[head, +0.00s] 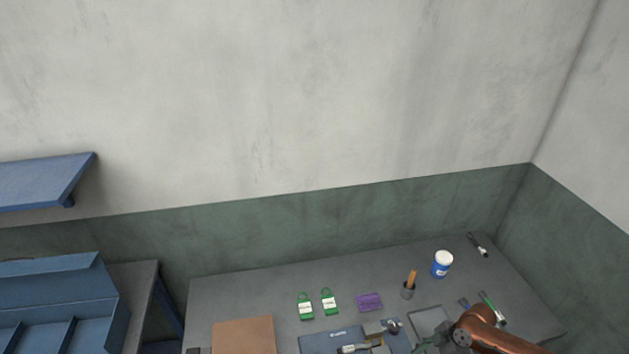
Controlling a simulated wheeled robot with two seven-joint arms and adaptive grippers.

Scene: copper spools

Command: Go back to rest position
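My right arm, with a copper-coloured link, comes in at the lower right over the table. Its dark end, with my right gripper (428,346), is at the bottom edge, beside the blue-grey case. The fingers are too small and cut off to tell whether they are open or shut, or hold anything. My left arm and gripper are not in view. No copper spool can be made out.
A blue bin (70,290) stands left.

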